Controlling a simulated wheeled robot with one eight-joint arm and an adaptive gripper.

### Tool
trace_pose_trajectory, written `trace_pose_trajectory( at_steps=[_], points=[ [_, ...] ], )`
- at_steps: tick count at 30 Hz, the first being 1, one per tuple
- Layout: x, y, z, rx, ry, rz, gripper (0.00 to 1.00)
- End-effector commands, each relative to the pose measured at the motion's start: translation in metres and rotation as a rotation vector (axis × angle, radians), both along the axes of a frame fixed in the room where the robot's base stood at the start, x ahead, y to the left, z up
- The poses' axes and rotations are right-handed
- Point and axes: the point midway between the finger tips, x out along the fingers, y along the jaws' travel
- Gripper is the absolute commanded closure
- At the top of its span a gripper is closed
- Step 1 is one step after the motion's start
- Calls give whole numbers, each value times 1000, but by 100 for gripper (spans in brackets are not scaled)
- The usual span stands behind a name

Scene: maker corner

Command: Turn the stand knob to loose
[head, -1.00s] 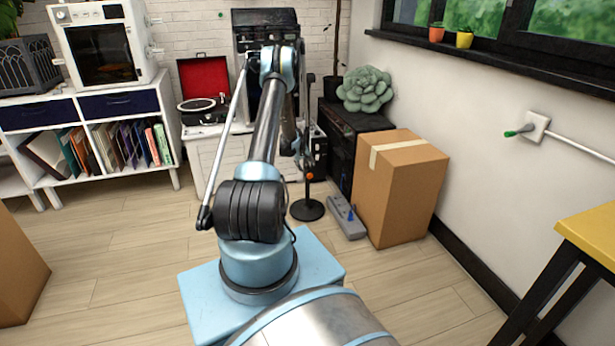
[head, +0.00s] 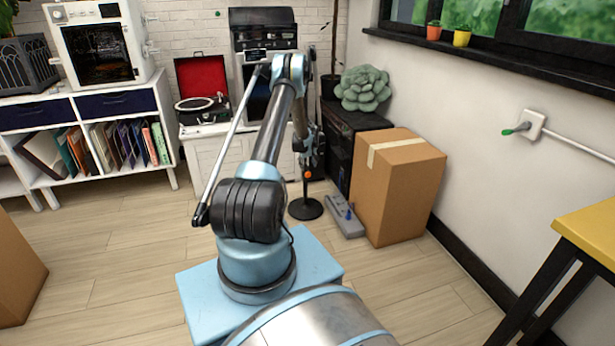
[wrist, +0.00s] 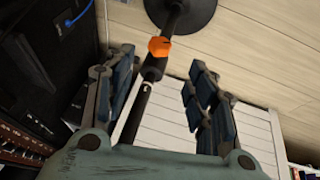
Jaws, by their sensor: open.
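The stand is black, with a round base (head: 305,209) on the floor and a thin upright pole. Its orange knob (wrist: 159,47) sits on the pole in the wrist view, and shows as a small orange spot in the head view (head: 307,174). My gripper (wrist: 160,60) is open, with one finger on each side of the pole and knob in the picture. No contact with the knob shows. In the head view my gripper (head: 308,145) overlaps the pole just above the knob. The knob's setting cannot be read.
A cardboard box (head: 397,190) and a grey power strip (head: 345,217) are on the floor right of the stand. A white cabinet (head: 215,150) with a record player (head: 202,105) is behind. Open wooden floor lies left and in front.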

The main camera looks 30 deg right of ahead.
Motion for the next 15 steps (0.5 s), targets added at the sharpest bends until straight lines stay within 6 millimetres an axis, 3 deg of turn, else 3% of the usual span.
trace_pose_trajectory(
  at_steps=[15],
  points=[
    [23, -15, -63, 0, 0, 0, 49]
  ],
)
